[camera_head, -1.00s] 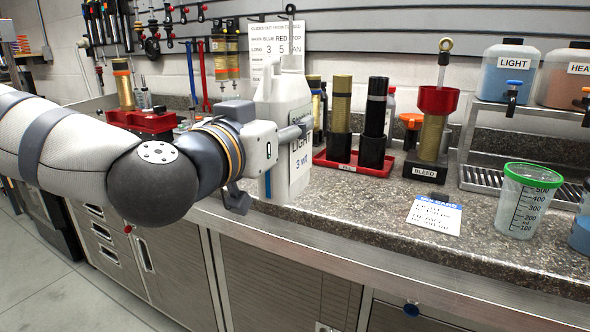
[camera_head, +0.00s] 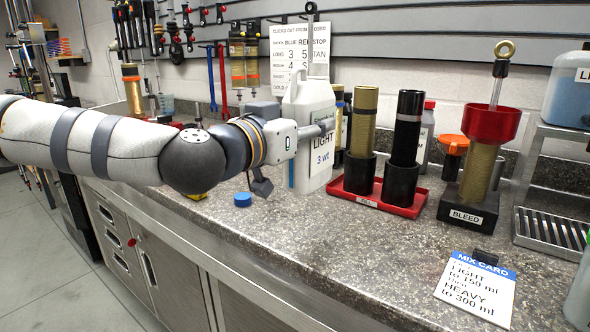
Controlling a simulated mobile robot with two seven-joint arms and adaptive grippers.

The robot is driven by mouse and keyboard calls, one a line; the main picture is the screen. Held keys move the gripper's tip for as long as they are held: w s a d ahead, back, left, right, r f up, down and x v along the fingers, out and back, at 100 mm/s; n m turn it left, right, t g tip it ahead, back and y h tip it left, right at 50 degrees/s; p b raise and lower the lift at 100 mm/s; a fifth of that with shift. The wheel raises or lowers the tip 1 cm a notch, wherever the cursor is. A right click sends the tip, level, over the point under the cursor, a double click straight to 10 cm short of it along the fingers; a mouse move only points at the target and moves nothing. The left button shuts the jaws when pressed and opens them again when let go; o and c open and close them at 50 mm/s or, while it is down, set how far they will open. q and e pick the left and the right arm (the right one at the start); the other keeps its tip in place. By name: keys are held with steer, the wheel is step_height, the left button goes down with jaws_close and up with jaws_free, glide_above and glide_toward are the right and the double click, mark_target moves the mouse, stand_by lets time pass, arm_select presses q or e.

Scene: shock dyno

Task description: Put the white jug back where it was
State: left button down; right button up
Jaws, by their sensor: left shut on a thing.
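The white jug (camera_head: 325,160), labelled LIGHT 3 wt, is upright at the counter's left part, just left of the red tray (camera_head: 405,210). My left gripper (camera_head: 298,142) is at the jug's upper left side and shut on it, with one finger across its front. The gripper hides part of the jug, including its handle area. I cannot tell whether its base touches the counter. A blue cap (camera_head: 243,199) lies on the counter left of the jug. My right gripper is not in view.
The red tray holds a gold cylinder (camera_head: 363,122) and a black cylinder (camera_head: 407,128) in black cups. The BLEED stand (camera_head: 466,213) and mix card (camera_head: 477,287) are to the right. The front middle of the counter (camera_head: 340,250) is clear.

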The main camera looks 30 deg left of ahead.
arm_select(q)
steer(key=w+a+f+b, duration=0.3)
steer(key=w+a+f, duration=0.1)
steer(key=f, duration=0.6)
steer(key=shift+w+a+b, duration=0.15)
steer(key=shift+a+b, duration=0.15)
steer(key=shift+a, duration=0.3)
steer(key=c, duration=0.9)
jaws_free()
steer(key=shift+o, duration=0.3)
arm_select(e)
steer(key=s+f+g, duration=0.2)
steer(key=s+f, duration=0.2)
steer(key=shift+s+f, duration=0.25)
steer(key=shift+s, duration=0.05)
arm_select(q)
steer(key=shift+r, duration=0.1)
